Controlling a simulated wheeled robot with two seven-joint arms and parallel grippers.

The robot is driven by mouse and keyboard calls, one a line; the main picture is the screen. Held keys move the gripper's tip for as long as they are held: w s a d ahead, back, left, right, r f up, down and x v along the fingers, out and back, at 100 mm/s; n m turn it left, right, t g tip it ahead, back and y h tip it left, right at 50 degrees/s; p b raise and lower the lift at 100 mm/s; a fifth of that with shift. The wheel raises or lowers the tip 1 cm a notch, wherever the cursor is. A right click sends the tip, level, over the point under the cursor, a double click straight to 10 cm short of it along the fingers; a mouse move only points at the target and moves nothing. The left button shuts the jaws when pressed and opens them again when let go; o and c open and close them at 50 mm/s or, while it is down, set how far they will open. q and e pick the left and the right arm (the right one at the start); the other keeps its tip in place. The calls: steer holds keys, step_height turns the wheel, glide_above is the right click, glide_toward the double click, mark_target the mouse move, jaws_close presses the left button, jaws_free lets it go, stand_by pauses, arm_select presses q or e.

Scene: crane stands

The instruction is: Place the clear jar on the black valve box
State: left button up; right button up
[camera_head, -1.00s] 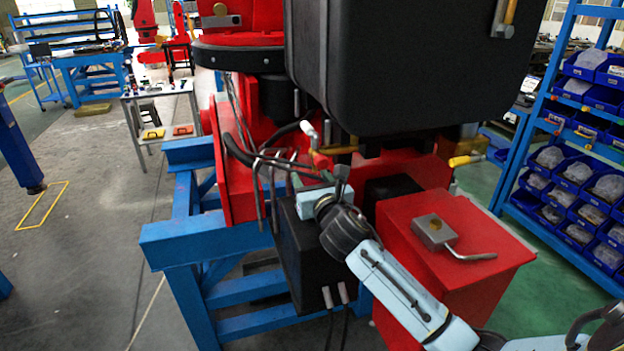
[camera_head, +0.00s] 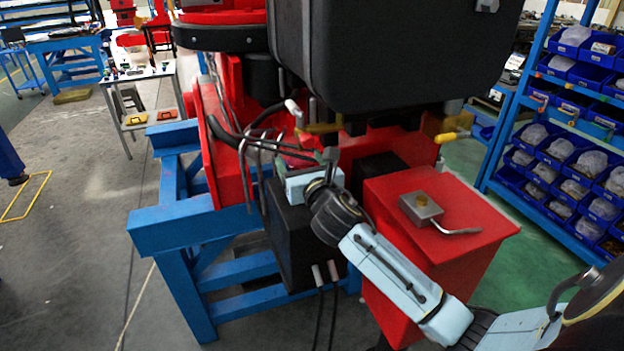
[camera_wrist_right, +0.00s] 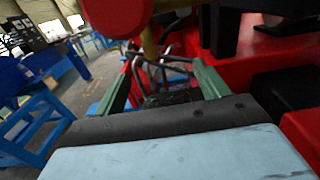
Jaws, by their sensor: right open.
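The black valve box (camera_head: 290,240) stands below the red machine, with two pale-ended cables at its lower front. My right gripper (camera_head: 315,152) is over its upper part, in front of the bent metal pipes. In the right wrist view its green fingers (camera_wrist_right: 163,75) are spread apart, with nothing seen held between them. A dark, textured surface (camera_wrist_right: 170,97) shows between and beyond the fingers; I cannot tell if it is the box top. I cannot make out the clear jar in either view. My left gripper is not in view.
A red cabinet (camera_head: 450,262) with a grey metal block (camera_head: 421,207) and lever stands right of the box. A large black case (camera_head: 395,50) hangs above. Bent pipes (camera_head: 258,150) and a blue frame (camera_head: 170,232) lie left. Blue bin shelves (camera_head: 560,150) stand far right.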

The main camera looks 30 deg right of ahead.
steer(key=v, duration=1)
steer(key=shift+s+b, duration=0.15)
steer(key=shift+b, duration=0.15)
